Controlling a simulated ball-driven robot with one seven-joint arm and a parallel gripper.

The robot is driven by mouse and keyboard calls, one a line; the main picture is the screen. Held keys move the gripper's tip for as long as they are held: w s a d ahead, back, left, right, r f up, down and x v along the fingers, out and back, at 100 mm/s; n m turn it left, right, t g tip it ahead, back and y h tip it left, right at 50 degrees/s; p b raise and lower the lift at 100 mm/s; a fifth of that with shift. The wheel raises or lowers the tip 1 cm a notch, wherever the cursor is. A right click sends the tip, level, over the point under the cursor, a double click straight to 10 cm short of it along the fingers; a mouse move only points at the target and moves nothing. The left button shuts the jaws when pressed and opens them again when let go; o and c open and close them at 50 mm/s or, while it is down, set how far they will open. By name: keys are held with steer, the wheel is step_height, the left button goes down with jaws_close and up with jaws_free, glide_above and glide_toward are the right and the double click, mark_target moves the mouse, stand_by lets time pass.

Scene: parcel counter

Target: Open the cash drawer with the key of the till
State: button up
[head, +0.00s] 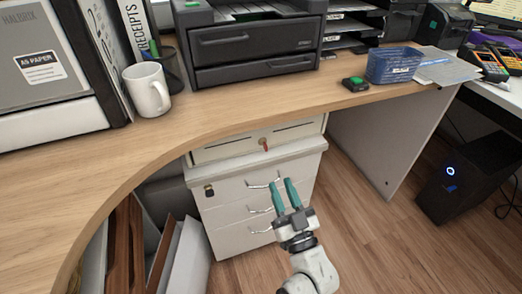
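The cash drawer (226,150) is a flat cream unit under the desk top, on a white pedestal, and looks shut. A small key (265,144) with a red part sits at the lock in the middle of its front.
The white pedestal (232,222) has several drawer handles and a dark lock piece (209,190) at upper left. The wooden desk (215,112) overhangs from above. Binders (186,262) stand at lower left. A black computer case (468,180) stands right. Floor between is clear.

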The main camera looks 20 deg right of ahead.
mark_target(265, 146)
steer(key=x, duration=1.1)
steer(key=shift+b, duration=0.3)
jaws_close()
steer(key=shift+r, duration=0.1)
